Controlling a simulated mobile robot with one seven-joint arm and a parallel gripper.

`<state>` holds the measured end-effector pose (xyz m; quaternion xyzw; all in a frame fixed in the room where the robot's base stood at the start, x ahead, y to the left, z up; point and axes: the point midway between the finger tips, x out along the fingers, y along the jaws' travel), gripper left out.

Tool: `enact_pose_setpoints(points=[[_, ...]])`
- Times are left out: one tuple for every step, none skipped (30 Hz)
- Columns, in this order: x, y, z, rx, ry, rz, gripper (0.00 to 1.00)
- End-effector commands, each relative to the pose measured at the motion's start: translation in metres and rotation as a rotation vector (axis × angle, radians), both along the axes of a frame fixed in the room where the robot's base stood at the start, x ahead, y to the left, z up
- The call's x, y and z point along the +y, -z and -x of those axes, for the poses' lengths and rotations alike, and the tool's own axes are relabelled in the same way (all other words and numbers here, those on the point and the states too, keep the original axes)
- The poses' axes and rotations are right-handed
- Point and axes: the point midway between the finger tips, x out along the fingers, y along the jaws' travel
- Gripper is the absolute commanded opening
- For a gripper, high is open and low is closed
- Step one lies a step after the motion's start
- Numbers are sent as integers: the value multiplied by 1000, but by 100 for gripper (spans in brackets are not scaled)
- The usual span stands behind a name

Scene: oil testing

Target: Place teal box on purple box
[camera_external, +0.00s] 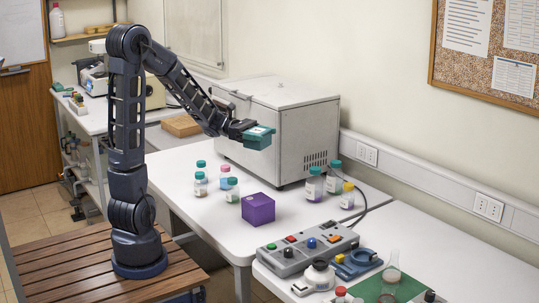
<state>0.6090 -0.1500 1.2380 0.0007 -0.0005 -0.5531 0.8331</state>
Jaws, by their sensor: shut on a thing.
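The purple box (258,209) sits on the white table in front of the grey lidded machine. The teal box (259,137) is in the air above the table, in front of the machine's face. My gripper (246,131) is shut on the teal box and holds it from its left side. The teal box is well above the purple box, almost directly over it in the picture, and apart from it. The fingertips are small and partly hidden at this size.
Several capped bottles (227,190) stand left of the purple box, and several more (334,178) stand to its right. The grey machine (278,130) stands behind. A control box with coloured knobs (307,248) is in front, with glassware beside it.

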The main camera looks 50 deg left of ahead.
Motion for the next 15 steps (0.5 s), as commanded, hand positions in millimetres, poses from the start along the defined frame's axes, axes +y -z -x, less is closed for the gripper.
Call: enact_pose_setpoints(points=[[-2,3,1,2,5,1,42],[-3,6,2,3,7,1,42],[-3,12,2,5,7,2,42],[-3,17,2,6,7,3,42],[-2,22,2,6,7,3,42],[-2,29,2,7,6,4,42],[-2,35,2,6,6,4,42],[-2,40,1,6,7,4,42],[-2,47,1,6,7,4,42],[-2,52,2,7,7,4,42],[-3,58,2,6,7,4,42],[-2,64,2,7,7,4,42],[-2,69,1,5,7,3,42],[-2,74,1,6,7,4,42],[-2,80,1,5,6,3,42]])
